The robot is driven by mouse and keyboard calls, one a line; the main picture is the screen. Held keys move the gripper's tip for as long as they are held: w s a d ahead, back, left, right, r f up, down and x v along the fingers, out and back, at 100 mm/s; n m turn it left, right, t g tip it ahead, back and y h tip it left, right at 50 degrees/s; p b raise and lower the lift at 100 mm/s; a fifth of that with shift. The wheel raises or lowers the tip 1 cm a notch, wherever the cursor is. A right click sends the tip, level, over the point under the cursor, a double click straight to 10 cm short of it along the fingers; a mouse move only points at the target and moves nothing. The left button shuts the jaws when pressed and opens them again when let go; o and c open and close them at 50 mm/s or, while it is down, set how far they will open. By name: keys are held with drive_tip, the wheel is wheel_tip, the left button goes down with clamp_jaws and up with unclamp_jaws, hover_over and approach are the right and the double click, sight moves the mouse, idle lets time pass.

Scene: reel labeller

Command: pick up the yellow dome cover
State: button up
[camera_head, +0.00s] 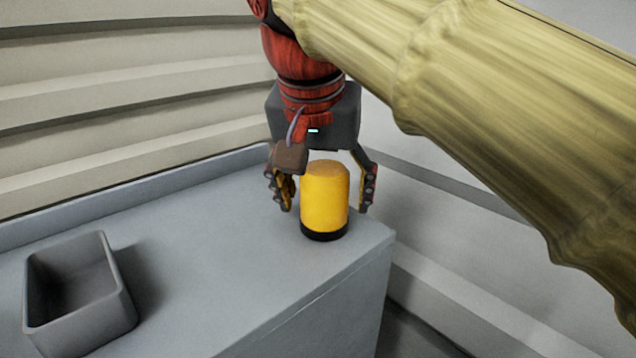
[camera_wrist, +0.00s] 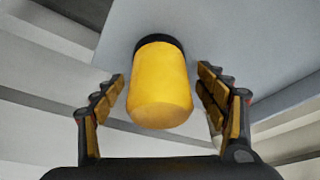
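The yellow dome cover (camera_head: 325,197) is an upright yellow cylinder with a rounded top and a black base band. It stands on the grey worktop near its right front corner. In the wrist view the dome cover (camera_wrist: 160,87) lies between the two fingers, with a visible gap on each side. My gripper (camera_head: 322,200) points down over it, one finger to the left and one to the right. In the wrist view my gripper (camera_wrist: 163,88) is open and holds nothing. The dome's far side is hidden.
An open grey bin (camera_head: 127,311) stands on the worktop (camera_head: 215,260) at the left. The worktop between bin and dome is clear. A raised rim (camera_head: 130,192) runs along the back edge. Ribbed wall panels (camera_head: 120,90) stand behind it.

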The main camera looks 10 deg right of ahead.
drive_tip(key=shift+c, duration=1.3)
drive_tip(key=c, duration=0.7)
drive_tip(key=shift+c, duration=0.9)
drive_tip(key=shift+r, duration=0.2)
